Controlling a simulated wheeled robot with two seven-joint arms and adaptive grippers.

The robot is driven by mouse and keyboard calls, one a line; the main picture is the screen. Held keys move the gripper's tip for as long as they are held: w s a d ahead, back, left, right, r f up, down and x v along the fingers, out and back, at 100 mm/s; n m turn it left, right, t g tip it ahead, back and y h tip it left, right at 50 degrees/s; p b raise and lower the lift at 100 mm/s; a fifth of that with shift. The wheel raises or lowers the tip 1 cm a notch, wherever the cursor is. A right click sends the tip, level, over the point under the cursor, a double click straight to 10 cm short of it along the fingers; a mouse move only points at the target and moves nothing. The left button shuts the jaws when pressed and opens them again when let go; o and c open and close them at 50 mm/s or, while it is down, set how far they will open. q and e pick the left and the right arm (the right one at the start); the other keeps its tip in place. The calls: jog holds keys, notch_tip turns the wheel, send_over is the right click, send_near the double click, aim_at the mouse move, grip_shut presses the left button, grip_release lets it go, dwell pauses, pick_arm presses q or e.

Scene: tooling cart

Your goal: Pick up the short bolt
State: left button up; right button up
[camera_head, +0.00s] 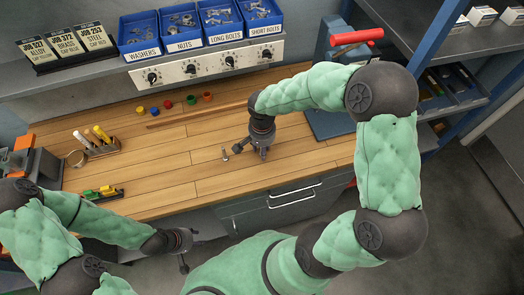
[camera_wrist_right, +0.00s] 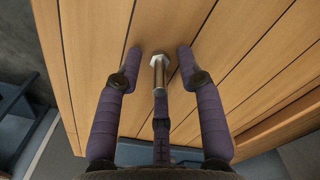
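A short metal bolt (camera_head: 224,152) stands on the wooden bench top. In the right wrist view the bolt (camera_wrist_right: 159,72) shows its hex head on the wood and its shank pointing toward the camera. My right gripper (camera_head: 242,150) is low over the bench, just right of the bolt in the head view. In the wrist view my right gripper (camera_wrist_right: 160,58) is open, with fingers on both sides of the bolt, apart from it, and a third finger below. My left gripper (camera_head: 188,250) is in front of the bench edge, empty, its fingers seeming spread.
Blue bins (camera_head: 185,28) with labelled hardware stand on the shelf at the back. Small coloured parts (camera_head: 191,100) and a thin rod (camera_head: 195,115) lie behind the bolt. A marker holder (camera_head: 97,146) is at the left. Bench space around the bolt is clear.

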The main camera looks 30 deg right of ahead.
grip_shut()
jog(key=shift+r, duration=0.2)
jog(key=shift+r, duration=0.6)
jog(key=s+a+r+p, duration=0.3)
jog(key=s+a+r, duration=0.3)
jog(key=s+r, duration=0.5)
jog(key=shift+s+a+r, duration=0.25)
jog(key=shift+s+a, duration=0.1)
jog(key=shift+s, duration=0.35)
